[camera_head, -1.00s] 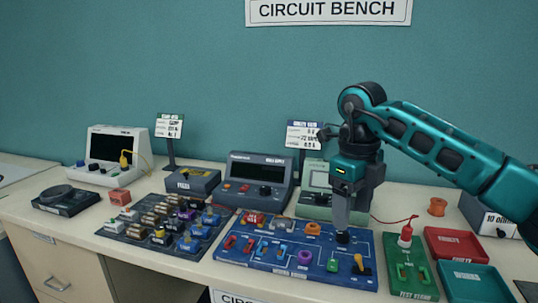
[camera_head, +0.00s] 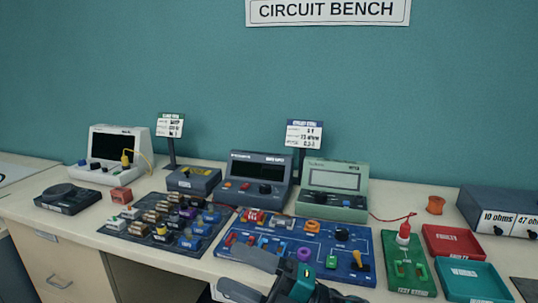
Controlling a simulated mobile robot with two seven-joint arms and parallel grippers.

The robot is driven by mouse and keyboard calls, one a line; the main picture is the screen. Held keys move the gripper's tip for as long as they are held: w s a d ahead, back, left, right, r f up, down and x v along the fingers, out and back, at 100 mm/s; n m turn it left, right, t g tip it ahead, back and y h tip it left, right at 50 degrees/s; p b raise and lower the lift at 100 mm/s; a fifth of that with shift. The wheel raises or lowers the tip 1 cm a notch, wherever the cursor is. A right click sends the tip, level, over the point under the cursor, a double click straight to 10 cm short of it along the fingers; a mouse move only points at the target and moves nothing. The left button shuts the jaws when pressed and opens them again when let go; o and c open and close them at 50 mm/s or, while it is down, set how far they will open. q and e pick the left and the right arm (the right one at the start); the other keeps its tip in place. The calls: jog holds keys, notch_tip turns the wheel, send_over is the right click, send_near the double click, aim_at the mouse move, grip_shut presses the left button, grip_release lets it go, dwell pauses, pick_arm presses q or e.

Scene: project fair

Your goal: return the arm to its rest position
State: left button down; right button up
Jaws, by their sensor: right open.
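My right gripper (camera_head: 232,268) is at the bottom middle of the head view, in front of the bench's front edge as seen from here. Its two grey fingers point left and stand apart, with nothing seen between them. The gripper and wrist cover the lower left part of the blue circuit board (camera_head: 327,259). The rest of my right arm is mostly below the picture. My left gripper is out of view.
The bench holds a dark component mat (camera_head: 133,228), a blue-grey meter (camera_head: 257,179), a pale green meter (camera_head: 333,188), a green test board (camera_head: 411,270), a red tray (camera_head: 452,242) and a teal tray (camera_head: 473,280). A white oscilloscope (camera_head: 121,173) stands at left.

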jog(key=d+f+m+t+h, duration=1.2)
jog(key=m, duration=0.8)
jog(key=s+d+f+m+g+h, duration=0.3)
jog(key=s+d+f+m, duration=0.1)
jog(key=f, duration=0.4)
jog(key=s+d+f+m+g+h, duration=0.3)
jog(key=s+d+f+m+h, duration=0.1)
jog(key=s+f, duration=0.5)
jog(key=shift+s+d+m, duration=0.15)
jog(key=shift+d+m, duration=0.35)
jog(key=shift+d, duration=0.5)
